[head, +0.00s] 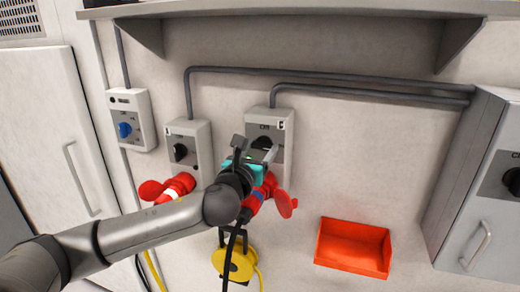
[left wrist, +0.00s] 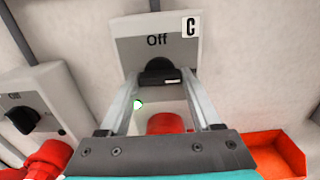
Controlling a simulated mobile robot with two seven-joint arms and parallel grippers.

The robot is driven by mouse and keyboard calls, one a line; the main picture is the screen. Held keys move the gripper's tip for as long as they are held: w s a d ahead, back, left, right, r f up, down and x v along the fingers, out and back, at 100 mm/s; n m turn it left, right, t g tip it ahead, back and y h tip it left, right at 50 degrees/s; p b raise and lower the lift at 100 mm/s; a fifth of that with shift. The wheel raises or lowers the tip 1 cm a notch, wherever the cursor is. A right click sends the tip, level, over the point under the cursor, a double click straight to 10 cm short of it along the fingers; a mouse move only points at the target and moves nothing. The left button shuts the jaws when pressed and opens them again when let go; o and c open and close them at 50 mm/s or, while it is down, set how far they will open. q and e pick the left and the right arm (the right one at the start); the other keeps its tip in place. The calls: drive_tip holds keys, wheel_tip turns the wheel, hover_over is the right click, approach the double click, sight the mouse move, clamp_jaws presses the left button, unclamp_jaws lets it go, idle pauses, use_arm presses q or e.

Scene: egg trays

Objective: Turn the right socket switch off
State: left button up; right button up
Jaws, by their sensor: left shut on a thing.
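The right socket (head: 284,128) is a grey wall box with a black rotary switch (head: 262,142) and a red plug (head: 268,192) at its lower end. In the left wrist view the box (left wrist: 130,50) carries the word "Off" above the switch (left wrist: 160,72) and a "C" label at its corner. My left gripper (left wrist: 159,76) is shut on the switch, one finger on each side of it. A green light (left wrist: 138,104) shows between the fingers. My gripper hides part of the box in the head view. My right gripper is not in view.
A left socket (head: 192,130) with a black knob and red plug stands close by. Further left is a box with a blue knob (head: 124,130). A red bin (head: 352,248) and yellow cable reel (head: 236,262) are below. A shelf (head: 300,8) runs above; a grey cabinet (head: 470,170) is right.

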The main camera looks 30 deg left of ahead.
use_arm(q)
drive_tip(key=n+p, duration=0.1)
drive_tip(key=n, duration=0.3)
drive_tip(key=shift+n, duration=0.4)
drive_tip(key=n+p, duration=0.1)
drive_tip(key=n, duration=0.3)
drive_tip(key=n+p, duration=0.1)
drive_tip(key=n, duration=0.4)
drive_tip(key=shift+n+p, duration=0.6)
drive_tip(key=shift+n, duration=1.4)
drive_tip(key=o, duration=1.4)
